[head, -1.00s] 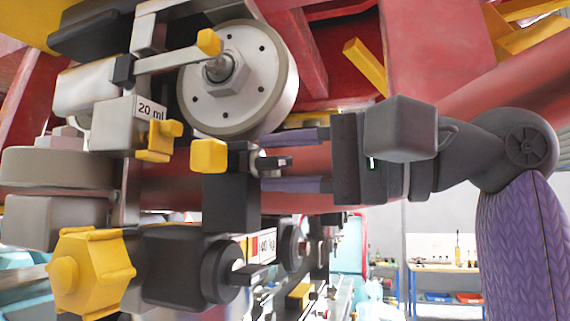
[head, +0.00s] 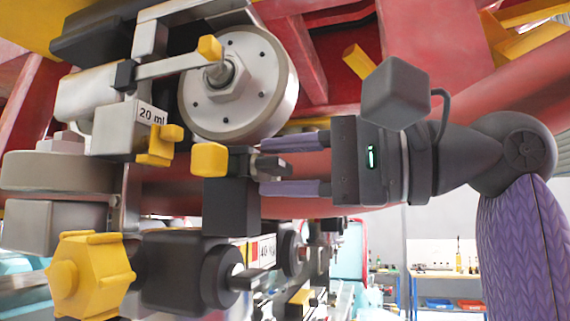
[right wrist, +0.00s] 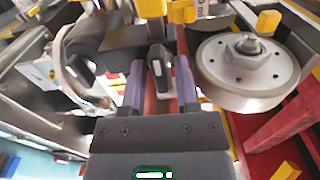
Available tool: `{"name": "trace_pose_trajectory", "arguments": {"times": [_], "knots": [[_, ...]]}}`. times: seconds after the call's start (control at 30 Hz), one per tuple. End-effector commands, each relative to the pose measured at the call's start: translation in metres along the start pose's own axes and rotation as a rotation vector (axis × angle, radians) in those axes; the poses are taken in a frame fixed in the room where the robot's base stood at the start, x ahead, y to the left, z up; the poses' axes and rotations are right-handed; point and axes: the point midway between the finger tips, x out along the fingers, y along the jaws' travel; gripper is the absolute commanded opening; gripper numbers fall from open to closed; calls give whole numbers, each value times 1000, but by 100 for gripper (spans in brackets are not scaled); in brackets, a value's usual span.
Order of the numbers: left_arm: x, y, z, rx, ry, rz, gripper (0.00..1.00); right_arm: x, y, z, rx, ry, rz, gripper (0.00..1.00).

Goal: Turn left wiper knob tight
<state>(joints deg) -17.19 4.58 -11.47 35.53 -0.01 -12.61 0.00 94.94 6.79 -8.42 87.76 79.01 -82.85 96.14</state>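A small dark grey wiper knob (head: 268,166) with a light metal tip sticks out to the right from a black block (head: 232,205) with a yellow end (head: 210,159). My right gripper (head: 262,166) comes in from the right. Its two purple fingers are spread, one above and one below the knob's free end. In the right wrist view the knob (right wrist: 160,68) sits between the open fingertips (right wrist: 160,80), with a gap on both sides. No label marks it as the left one. My left gripper is not in view.
A large grey wheel (head: 238,85) and a yellow-tipped lever (head: 170,62) are above the fingers. A red beam (head: 470,125) runs behind my arm.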

Motion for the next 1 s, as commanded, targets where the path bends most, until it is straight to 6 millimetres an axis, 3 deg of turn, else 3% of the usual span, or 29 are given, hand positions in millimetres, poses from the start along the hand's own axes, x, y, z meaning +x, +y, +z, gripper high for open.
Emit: {"name": "trace_pose_trajectory", "arguments": {"times": [0.37, 0.7, 0.83, 1.0], "knots": [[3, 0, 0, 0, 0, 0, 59, -4, 1, 0, -1, 1, -1, 53], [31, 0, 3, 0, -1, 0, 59, -82, 3, -1, 0, 4, -3, 53], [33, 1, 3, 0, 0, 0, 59, -98, 1, -1, 0, 2, -2, 53], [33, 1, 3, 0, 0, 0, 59, -100, 0, 0, 0, 0, 0, 53]]}}
